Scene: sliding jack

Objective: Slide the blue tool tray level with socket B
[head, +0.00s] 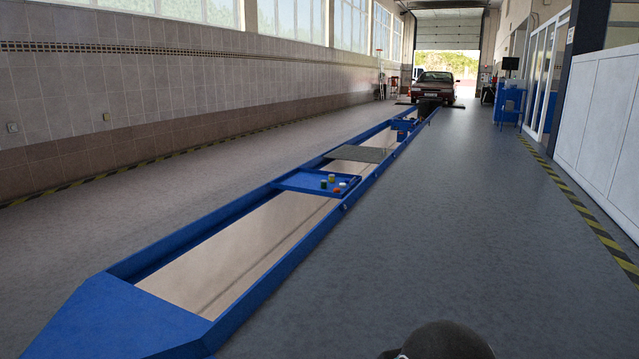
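The blue tool tray (298,182) sits across the long blue-framed pit (262,284), about midway along it. Several small coloured items, among them green, yellow, red and white ones, stand on its right half. Small plates that look like wall sockets are on the left tiled wall: one (12,127) at the far left and another (107,116) further along. I can read no letters on them, so I cannot tell which is socket B. My gripper is not in view; only a dark rounded part, likely of my arm, shows at the bottom edge.
A grey plate (358,154) lies across the pit just beyond the tray. A car (437,87) stands at the far end near the open door. The floor (440,220) right of the pit is clear up to the yellow-black stripe (575,200). Floor left of the pit is clear too.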

